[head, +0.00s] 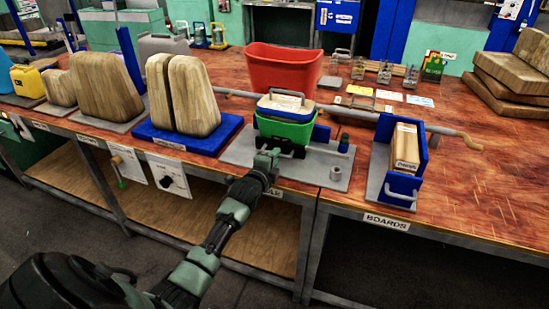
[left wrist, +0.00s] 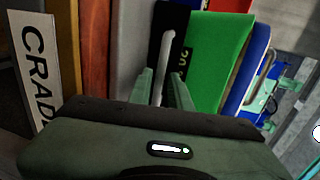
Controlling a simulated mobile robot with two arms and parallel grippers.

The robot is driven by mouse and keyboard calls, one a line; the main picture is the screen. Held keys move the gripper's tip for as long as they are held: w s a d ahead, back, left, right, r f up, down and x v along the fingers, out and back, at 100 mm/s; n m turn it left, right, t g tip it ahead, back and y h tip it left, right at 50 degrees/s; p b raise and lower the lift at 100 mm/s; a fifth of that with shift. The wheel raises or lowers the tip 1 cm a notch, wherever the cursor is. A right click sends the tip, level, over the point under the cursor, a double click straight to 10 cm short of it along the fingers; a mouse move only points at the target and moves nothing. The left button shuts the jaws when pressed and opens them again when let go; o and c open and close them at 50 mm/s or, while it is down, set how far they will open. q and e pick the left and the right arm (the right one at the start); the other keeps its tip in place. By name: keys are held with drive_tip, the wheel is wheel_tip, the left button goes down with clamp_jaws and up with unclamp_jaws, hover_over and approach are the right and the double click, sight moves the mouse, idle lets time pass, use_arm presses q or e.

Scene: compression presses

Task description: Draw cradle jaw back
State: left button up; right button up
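The cradle is a grey base plate (head: 315,172) on the bench, with a green bin (head: 287,134) standing in it under a blue-rimmed lid (head: 270,104) with a grey handle. My left gripper (head: 268,157) is at this near side. In the left wrist view its fingertips (left wrist: 162,80) look apart, with the bar between them and small gaps. Contact is hard to tell. My right gripper is not in view.
A blue holder (head: 421,160) with a board stands to the right, and a blue base (head: 205,143) with two wooden blocks to the left. A red tub (head: 283,68) is behind.

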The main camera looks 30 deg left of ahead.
use_arm(q)
clamp_jaws()
idle(1.4)
